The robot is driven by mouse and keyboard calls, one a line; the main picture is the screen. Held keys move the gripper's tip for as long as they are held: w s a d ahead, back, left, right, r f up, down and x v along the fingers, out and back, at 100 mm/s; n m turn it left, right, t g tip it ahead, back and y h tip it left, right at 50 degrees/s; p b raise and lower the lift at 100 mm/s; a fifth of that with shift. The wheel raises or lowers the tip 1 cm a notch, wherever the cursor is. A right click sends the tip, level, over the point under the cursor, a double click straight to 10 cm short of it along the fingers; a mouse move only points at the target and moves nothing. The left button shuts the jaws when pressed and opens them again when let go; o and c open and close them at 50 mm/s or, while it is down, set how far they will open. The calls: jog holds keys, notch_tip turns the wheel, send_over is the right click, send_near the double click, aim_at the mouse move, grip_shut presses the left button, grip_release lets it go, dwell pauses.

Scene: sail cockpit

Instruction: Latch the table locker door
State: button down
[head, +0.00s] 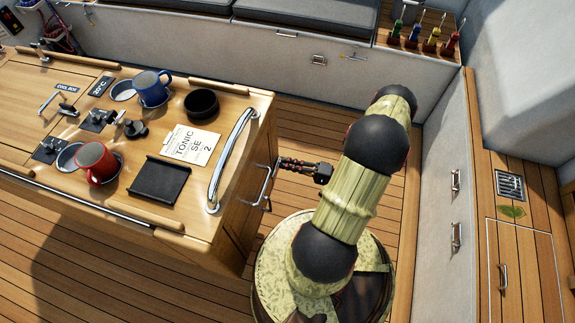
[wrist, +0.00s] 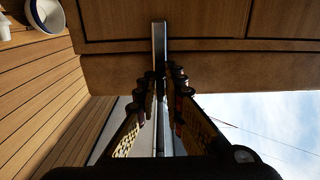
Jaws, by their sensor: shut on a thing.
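The wooden cockpit table (head: 232,225) stands at the left of the head view. A metal bar handle (head: 266,187) sticks out from its right end face, where the locker door seems to be; I cannot make out the door's edges or its latch there. My gripper (head: 281,162) reaches in from the right at that end. In the wrist view my gripper (wrist: 160,76) has its fingers closed on both sides of the narrow metal bar (wrist: 159,36), which runs up against a wooden panel (wrist: 205,20). The fingers hide part of the bar.
A curved chrome rail (head: 232,158) edges the tabletop above. Blue (head: 151,88) and red (head: 95,162) mugs, a black bowl (head: 201,103) and a card (head: 191,143) stand on top. A grey bench side (head: 447,200) is to the right. Open deck floor lies between.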

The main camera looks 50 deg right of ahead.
jog(key=c, duration=1.9)
grip_release()
jog(key=v, duration=1.2)
